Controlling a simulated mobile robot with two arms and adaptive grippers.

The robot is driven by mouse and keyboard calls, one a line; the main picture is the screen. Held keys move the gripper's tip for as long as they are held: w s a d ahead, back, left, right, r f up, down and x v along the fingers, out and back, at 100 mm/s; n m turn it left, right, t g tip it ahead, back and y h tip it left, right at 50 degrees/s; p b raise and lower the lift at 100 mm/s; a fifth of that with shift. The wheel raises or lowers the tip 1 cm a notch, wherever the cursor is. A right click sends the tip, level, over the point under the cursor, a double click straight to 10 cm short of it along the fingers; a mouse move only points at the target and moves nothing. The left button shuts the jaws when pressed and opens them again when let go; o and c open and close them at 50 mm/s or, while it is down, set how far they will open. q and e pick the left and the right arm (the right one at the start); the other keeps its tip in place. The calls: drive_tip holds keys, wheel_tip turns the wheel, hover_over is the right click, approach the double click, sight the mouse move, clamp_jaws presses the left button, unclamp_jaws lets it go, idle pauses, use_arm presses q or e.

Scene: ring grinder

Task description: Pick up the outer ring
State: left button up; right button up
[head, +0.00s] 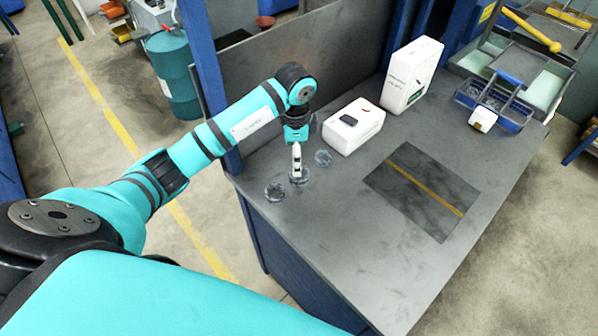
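Several small, dark, shiny rings lie at the left end of the grey workbench (345,245). One ring (275,192) is near the bench's front left edge, and another ring (323,157) lies to the right of my gripper. A third ring (299,179) is right below my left gripper (297,170), partly hidden by it. I cannot tell which is the outer ring. My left gripper points down with its fingers at or just above the third ring. The view is too small to tell whether it is open or touches it. My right gripper is not in view.
A white box (354,126) with a dark item on top lies behind the rings. A taller white box (411,75) stands further back. A dark mat (427,190) with a yellow stripe and a blue bin (492,104) are to the right. A blue post (207,85) rises beside my arm.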

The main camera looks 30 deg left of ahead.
sight(297, 183)
use_arm(q)
drive_tip(key=f+p, duration=0.1)
drive_tip(key=f, duration=0.1)
drive_tip(key=d+f+p, duration=0.1)
drive_tip(key=f, duration=0.2)
drive_tip(key=shift+s+f, duration=0.15)
drive_tip(key=shift+f, duration=0.35)
drive_tip(key=c, duration=1.4)
drive_tip(key=shift+r, duration=0.1)
